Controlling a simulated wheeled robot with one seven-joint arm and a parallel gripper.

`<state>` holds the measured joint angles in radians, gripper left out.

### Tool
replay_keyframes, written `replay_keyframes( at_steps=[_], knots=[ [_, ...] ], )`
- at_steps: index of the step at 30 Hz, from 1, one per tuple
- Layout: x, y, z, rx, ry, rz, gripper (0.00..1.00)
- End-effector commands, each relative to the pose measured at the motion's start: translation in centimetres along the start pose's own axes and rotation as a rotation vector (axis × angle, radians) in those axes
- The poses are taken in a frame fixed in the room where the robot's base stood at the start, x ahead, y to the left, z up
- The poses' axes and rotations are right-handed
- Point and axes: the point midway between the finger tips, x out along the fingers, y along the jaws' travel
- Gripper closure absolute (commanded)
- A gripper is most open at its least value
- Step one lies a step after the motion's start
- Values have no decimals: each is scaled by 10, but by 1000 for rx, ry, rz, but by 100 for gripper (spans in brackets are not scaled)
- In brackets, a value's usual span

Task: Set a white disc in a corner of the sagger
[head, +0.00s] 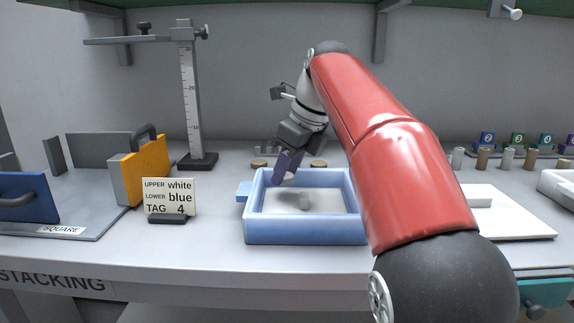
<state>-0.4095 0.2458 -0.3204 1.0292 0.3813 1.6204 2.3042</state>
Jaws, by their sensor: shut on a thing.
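The sagger (305,234) is a light blue open box with a pale floor, on the bench in the middle of the head view. My gripper (288,172) reaches down over the sagger's back left part. It is shut on a small pale thing (289,181), apparently a white disc, mostly hidden by the fingers. I cannot tell whether this thing touches the sagger floor. My red arm hides the sagger's right end.
Tan discs (259,164) (318,164) lie behind the sagger. A card (168,197) reading upper white, lower blue, tag 4 stands left of it. A white plate (505,222) lies right.

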Motion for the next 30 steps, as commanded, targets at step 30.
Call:
replay_keyframes(
  at_steps=[30],
  knots=[
    [26, 0, -11, 0, -1, 0, 84]
  ],
)
